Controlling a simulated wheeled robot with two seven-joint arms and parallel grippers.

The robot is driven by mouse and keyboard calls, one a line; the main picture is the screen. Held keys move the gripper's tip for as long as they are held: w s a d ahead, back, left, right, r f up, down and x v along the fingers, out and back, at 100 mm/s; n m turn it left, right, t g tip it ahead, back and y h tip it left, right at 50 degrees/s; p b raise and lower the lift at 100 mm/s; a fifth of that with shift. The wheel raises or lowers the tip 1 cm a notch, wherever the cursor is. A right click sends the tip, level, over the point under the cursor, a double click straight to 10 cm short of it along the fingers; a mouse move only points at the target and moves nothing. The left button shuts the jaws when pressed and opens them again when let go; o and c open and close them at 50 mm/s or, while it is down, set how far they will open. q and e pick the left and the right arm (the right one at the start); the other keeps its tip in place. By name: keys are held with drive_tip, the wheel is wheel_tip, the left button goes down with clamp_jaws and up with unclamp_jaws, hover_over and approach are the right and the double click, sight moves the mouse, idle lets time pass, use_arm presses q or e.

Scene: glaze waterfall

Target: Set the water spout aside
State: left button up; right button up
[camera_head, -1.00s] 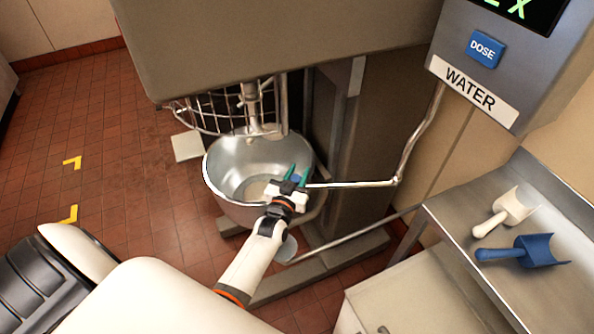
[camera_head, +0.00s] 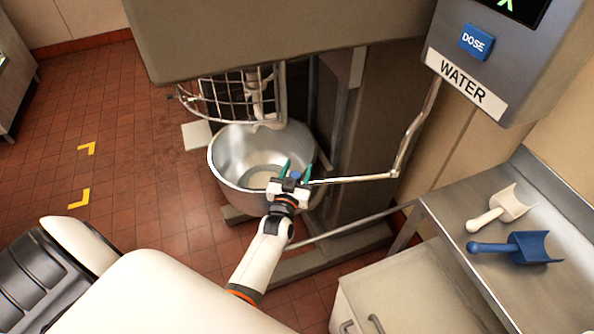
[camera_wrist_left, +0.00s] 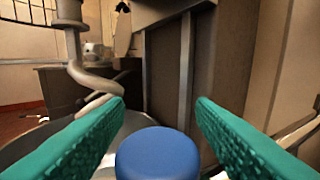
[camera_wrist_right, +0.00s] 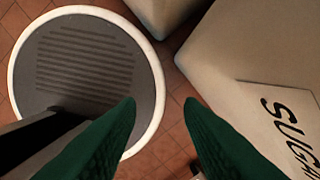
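The water spout (camera_head: 352,179) is a thin metal pipe. It drops from the grey WATER box (camera_head: 497,60), bends, and runs left to the rim of the steel mixing bowl (camera_head: 225,172). A blue knob (camera_head: 295,175) is at its bowl end. My left gripper (camera_head: 295,168) is at the knob, with its green fingers spread. In the left wrist view, the blue knob (camera_wrist_left: 157,154) sits between the open fingers, with a gap visible on each side. My right gripper (camera_wrist_right: 160,102) is open and empty in its wrist view, and is not seen in the head view.
The mixer's wire guard (camera_head: 222,98) and hook (camera_head: 262,105) are above the bowl. A steel table (camera_head: 440,210) at right holds a white scoop (camera_head: 500,207) and a blue scoop (camera_head: 517,247). A bin with a partly visible sugar label (camera_wrist_right: 290,125) is near my right gripper.

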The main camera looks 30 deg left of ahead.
use_arm(q)
drive_tip(key=shift+s, duration=0.15)
drive_tip(key=shift+s+d+p, duration=0.15)
drive_tip(key=shift+s+p, duration=0.15)
drive_tip(key=shift+p, duration=0.05)
drive_tip(key=p+v, duration=0.4)
drive_tip(key=v, duration=0.7)
